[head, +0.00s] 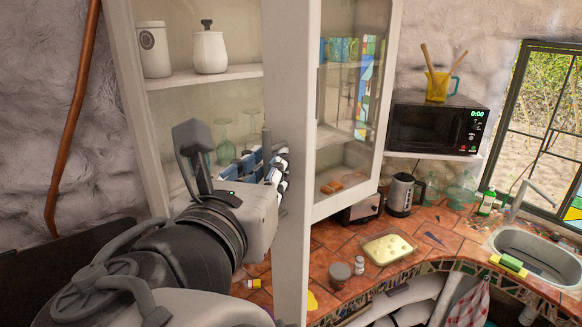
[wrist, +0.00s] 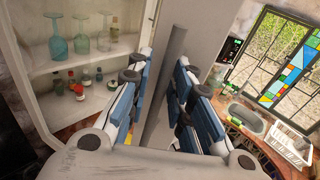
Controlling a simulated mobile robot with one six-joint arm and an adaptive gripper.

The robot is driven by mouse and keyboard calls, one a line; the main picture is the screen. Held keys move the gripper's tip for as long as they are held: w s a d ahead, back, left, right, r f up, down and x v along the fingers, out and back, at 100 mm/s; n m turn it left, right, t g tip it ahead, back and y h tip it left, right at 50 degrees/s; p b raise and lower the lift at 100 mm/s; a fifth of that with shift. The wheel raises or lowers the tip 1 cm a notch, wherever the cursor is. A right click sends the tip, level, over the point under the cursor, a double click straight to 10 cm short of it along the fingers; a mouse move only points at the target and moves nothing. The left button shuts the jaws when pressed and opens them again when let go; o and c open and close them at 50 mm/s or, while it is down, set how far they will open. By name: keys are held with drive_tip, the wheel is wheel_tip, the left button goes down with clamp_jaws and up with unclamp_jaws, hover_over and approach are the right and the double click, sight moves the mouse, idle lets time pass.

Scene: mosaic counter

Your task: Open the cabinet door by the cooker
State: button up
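The white cabinet (head: 212,77) hangs on the wall at the upper middle of the head view. A pale upright door stile (head: 292,90) stands beside my gripper, nearer to the camera than the cabinet's shelves. How far the door stands out is hard to judge. A slim grey bar handle (wrist: 166,85) runs along it. My gripper (wrist: 165,62) has one finger on each side of the bar, with a narrow gap on the left side; it looks open around the handle. In the head view my gripper (head: 280,165) partly hides the handle.
Glasses and bottles (wrist: 78,46) stand on the shelves to the left. Below are a tiled counter (head: 340,250) with a tray of food (head: 389,247), jars and a kettle (head: 400,192). A microwave (head: 437,127), sink (head: 540,258) and window are right. A copper pipe (head: 70,120) runs up the left wall.

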drive_tip(key=shift+t, duration=0.7)
drive_tip(key=r, duration=0.6)
drive_tip(key=s+r, duration=0.1)
drive_tip(key=r, duration=0.3)
drive_tip(key=shift+d, duration=0.15)
drive_tip(key=shift+s, duration=0.1)
drive_tip(key=shift+w+a+f, duration=0.1)
drive_tip(key=shift+w+a, duration=0.15)
drive_tip(key=shift+w, duration=0.2)
drive_tip(key=shift+f, duration=0.15)
drive_tip(key=s+d+f+m+g+h+b, duration=0.1)
drive_tip(key=d+f+m+g+b, duration=0.3)
drive_tip(key=d+f+m+b, duration=0.75)
drive_tip(key=s+d+f+m+g+h+b, duration=0.15)
drive_tip(key=d+f+g, duration=0.35)
drive_tip(key=f, duration=1.4)
drive_tip(key=s+d+f+m+g+y+b, duration=0.1)
drive_tip(key=s+f+m+y+b, duration=0.1)
drive_tip(key=s+f+m+b, duration=0.2)
drive_tip(key=s+f+m+g+y+b, duration=0.1)
drive_tip(key=s+f+m+b, duration=0.3)
drive_tip(key=f+m, duration=0.6)
drive_tip(key=s+d+f+m+g+y+b, duration=0.1)
drive_tip(key=s+f+m+b, duration=0.4)
drive_tip(key=f, duration=1.1)
drive_tip(key=shift+d+f+m+g+y+b, duration=0.2)
drive_tip(key=shift+d+m+g+y+b, duration=0.25)
drive_tip(key=shift+m+y, duration=0.55)
